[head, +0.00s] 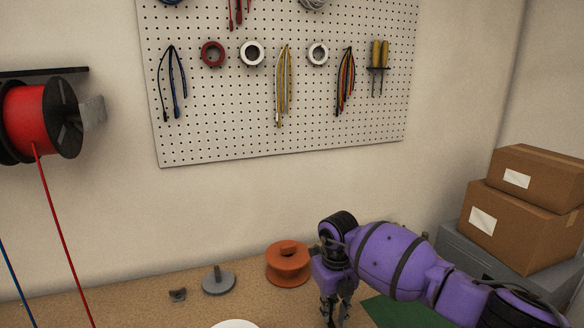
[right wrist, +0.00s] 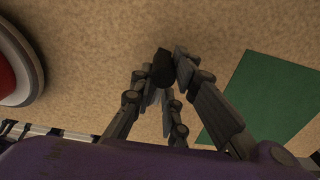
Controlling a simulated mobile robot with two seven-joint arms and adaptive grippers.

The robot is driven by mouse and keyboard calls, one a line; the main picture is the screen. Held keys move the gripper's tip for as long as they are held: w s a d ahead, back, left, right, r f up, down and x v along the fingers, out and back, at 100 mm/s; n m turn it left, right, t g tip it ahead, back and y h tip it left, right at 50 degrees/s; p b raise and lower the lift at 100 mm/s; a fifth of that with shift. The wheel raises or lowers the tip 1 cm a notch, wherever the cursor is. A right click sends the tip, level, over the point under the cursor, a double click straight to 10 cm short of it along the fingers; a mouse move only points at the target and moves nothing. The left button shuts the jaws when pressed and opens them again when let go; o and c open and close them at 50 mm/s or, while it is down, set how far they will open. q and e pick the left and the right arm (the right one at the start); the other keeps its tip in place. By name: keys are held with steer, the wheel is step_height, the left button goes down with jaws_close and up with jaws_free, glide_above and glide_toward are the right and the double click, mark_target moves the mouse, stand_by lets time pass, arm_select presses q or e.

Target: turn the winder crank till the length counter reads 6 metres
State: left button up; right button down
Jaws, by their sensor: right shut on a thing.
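My right gripper (head: 337,312) reaches down over the workbench at the lower middle of the head view. In the right wrist view its fingertips (right wrist: 164,62) are closed on a small dark knob (right wrist: 163,72), which looks like the winder crank's handle. The crank arm below it cannot be made out. A white rim of a round part (head: 235,324), perhaps the winder, shows at the bottom edge of the head view. A white-rimmed disc with red inside (right wrist: 28,52) is at the left of the wrist view. No counter reading is legible. My left gripper is out of view.
A red wire spool (head: 28,120) hangs on the wall at left, its wire running down. An orange spool (head: 288,266) and a grey stand (head: 219,281) sit on the bench (head: 130,300). A green mat (head: 395,312) lies beside my right gripper. Boxes (head: 520,225) stand at right.

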steer(key=shift+s+d+f, duration=0.1)
steer(key=shift+s+d, duration=0.05)
steer(key=shift+d, duration=0.4)
steer(key=shift+s+d+f, duration=0.1)
steer(key=shift+s+d, duration=0.05)
steer(key=shift+d, duration=0.35)
steer(key=shift+d+r, duration=0.1)
steer(key=shift+w, duration=0.15)
steer(key=shift+r, duration=0.1)
steer(key=shift+d+p, duration=0.45)
steer(key=shift+d, duration=0.55)
